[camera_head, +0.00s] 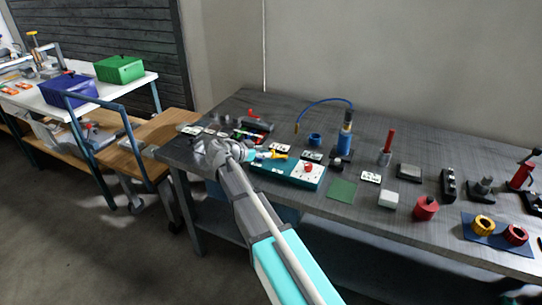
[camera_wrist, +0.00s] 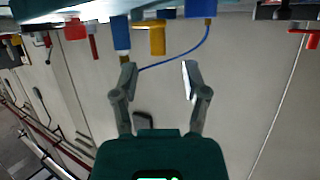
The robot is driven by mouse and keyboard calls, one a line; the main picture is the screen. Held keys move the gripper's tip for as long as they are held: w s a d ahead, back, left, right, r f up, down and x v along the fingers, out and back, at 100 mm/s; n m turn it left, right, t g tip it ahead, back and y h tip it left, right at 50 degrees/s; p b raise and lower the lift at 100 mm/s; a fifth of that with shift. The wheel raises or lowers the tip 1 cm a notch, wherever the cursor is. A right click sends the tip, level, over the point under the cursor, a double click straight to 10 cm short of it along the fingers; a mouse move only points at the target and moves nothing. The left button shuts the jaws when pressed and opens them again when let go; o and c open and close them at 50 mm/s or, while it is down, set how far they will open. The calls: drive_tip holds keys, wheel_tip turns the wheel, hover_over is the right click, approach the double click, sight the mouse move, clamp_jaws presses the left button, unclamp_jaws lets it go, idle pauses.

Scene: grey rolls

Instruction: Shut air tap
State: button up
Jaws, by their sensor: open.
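In the wrist view, where the bench appears at the top, the yellow part (camera_wrist: 150,38) shows above the gap between my fingertips. My gripper (camera_wrist: 160,75) is open and empty, its two fingers apart on either side of that gap. I see no contact with the yellow part. In the head view my wrist is left of the yellow part, and my fingers cannot be made out clearly.
A red knob (camera_head: 308,168) is on the teal box. A red-handled clamp (camera_head: 255,122) lies behind my wrist. Several small fixtures fill the bench's right side.

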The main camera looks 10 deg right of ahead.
sight(272, 150)
drive_tip(key=shift+b+x, duration=0.75)
drive_tip(key=shift+x, duration=1.75)
drive_tip(key=shift+c, duration=0.2)
clamp_jaws()
drive_tip(key=shift+a, duration=0.15)
